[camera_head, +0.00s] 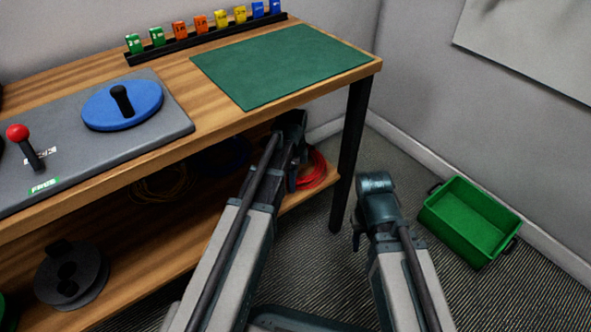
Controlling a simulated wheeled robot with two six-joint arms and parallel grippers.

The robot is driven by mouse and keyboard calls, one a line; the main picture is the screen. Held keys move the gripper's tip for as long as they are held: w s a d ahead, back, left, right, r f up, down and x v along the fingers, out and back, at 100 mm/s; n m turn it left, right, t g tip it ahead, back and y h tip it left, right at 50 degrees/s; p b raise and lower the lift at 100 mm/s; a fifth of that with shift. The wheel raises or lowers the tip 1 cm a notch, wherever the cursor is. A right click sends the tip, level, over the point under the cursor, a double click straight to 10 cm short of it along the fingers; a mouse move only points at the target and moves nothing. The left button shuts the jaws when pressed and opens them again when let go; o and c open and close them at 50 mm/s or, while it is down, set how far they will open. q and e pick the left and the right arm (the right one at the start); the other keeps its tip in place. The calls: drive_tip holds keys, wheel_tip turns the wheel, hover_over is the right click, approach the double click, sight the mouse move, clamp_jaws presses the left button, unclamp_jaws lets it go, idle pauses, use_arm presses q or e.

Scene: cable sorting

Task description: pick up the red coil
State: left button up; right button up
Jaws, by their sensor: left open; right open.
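The red coil (314,171) lies at the right end of the wooden lower shelf, under the workbench. My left arm reaches in under the bench top, and its gripper (293,177) is at the coil's left side, open. The arm hides the coil's left part, and I cannot tell whether the fingers touch it. My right gripper (357,236) is open, apart from the coil, to the right of the table leg over the floor. It is mostly hidden by its own wrist.
A table leg (351,150) stands just right of the coil. Yellow (165,186) and blue (222,158) coils and a dark spool (70,275) share the lower shelf (150,260). A green crate (468,222) stands on the floor at right. The green mat (280,65) above is clear.

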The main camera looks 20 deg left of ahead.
use_arm(q)
clamp_jaws()
idle(0.3)
idle(1.1)
